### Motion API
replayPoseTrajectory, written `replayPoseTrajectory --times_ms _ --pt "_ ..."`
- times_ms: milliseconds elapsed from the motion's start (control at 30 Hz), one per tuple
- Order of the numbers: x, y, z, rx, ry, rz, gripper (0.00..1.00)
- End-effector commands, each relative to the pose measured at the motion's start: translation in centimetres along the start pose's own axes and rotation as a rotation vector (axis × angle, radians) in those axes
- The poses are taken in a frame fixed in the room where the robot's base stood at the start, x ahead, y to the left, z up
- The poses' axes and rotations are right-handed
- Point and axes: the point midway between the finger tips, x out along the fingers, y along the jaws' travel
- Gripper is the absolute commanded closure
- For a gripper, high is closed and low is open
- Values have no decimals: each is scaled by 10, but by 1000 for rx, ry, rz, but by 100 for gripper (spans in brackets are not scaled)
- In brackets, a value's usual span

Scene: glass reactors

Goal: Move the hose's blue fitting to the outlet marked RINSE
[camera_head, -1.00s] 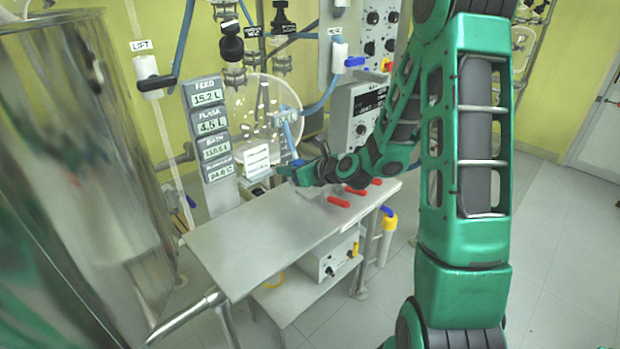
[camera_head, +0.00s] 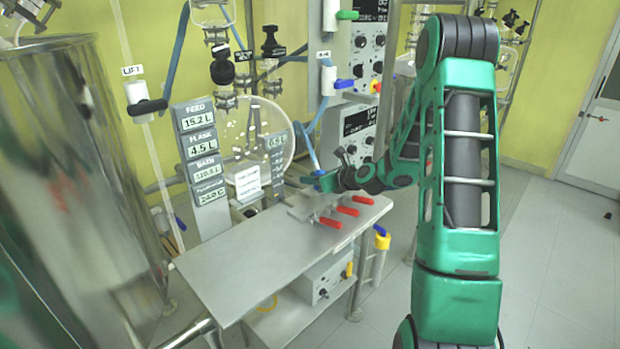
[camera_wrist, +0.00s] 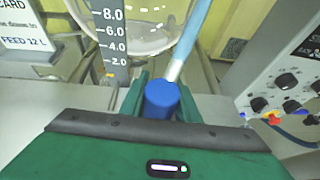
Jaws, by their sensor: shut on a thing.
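My gripper (camera_head: 318,178) is shut on the hose's blue fitting (camera_wrist: 162,99) and holds it above the far part of the steel bench. In the wrist view the fitting sits between the two green fingers. The pale blue hose (camera_wrist: 191,42) rises from it, up and to the right; in the head view the hose (camera_head: 312,150) runs up towards the back panel. Valves with red handles (camera_head: 347,211) stand in a row on the bench, below and right of my gripper. No RINSE marking is legible in either view.
Grey level displays (camera_head: 202,150) and a round glass vessel (camera_head: 265,128) stand behind the bench (camera_head: 250,258). Control boxes with knobs (camera_head: 352,125) stand behind my gripper. A large shiny metal vessel (camera_head: 75,180) fills the left. The bench's near part is clear.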

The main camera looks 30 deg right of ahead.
Motion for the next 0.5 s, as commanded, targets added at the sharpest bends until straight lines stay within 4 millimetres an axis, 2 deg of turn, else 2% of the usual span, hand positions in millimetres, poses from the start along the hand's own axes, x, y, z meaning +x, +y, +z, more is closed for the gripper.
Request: replayPoseTrajectory --times_ms 500 --pt "8 -2 -21 0 0 -2 100"
